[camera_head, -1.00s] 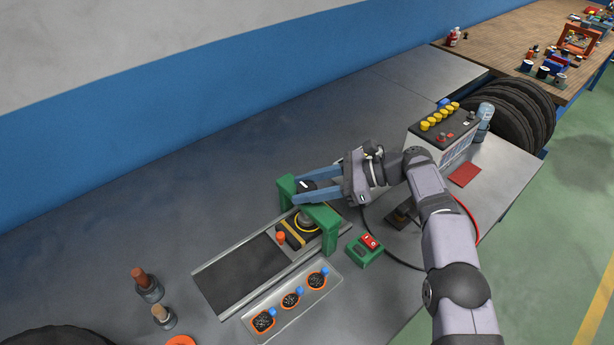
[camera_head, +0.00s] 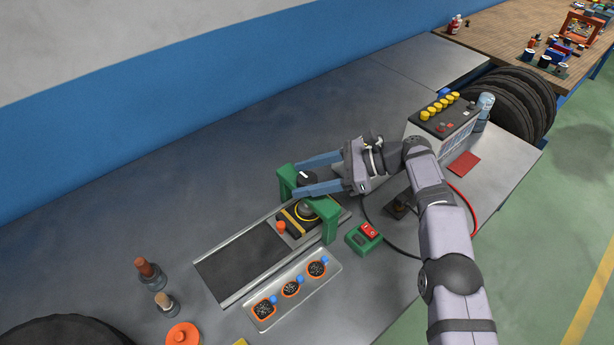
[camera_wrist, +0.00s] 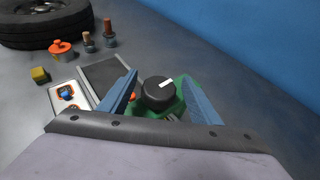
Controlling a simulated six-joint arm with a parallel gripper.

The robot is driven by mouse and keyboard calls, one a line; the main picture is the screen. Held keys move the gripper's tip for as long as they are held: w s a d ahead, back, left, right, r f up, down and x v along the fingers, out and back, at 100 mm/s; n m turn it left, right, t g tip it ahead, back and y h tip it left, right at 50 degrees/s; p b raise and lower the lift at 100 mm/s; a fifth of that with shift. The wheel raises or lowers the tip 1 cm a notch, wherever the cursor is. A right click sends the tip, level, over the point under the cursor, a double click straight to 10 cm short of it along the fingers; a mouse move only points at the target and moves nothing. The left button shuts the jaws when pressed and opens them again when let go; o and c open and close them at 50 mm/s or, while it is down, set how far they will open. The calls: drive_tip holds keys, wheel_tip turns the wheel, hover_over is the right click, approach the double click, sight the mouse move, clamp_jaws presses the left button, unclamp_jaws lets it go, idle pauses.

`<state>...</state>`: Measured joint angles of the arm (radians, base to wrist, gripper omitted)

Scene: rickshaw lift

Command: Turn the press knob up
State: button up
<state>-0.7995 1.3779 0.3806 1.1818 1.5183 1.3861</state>
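The press knob (camera_head: 309,179) is a round black knob with a white pointer mark, on top of the green press frame (camera_head: 329,226). In the wrist view the knob (camera_wrist: 157,96) is seen from above, its white mark pointing to the upper right. My gripper (camera_head: 297,178) is open, one blue finger on each side of the knob. In the wrist view there is a visible gap between the knob and each finger of my gripper (camera_wrist: 160,76). Below the knob, the press's round metal part stands over a black plate with yellow edges.
A green box with a red switch (camera_head: 368,231) stands right of the press. A tray (camera_head: 330,282) with several small cups lies in front. A battery (camera_head: 447,128) with yellow caps stands at the back right.

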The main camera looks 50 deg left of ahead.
sight(307, 178)
drive_tip(key=shift+r, duration=0.5)
wheel_tip(307, 178, up, 9)
drive_tip(key=p, duration=0.5)
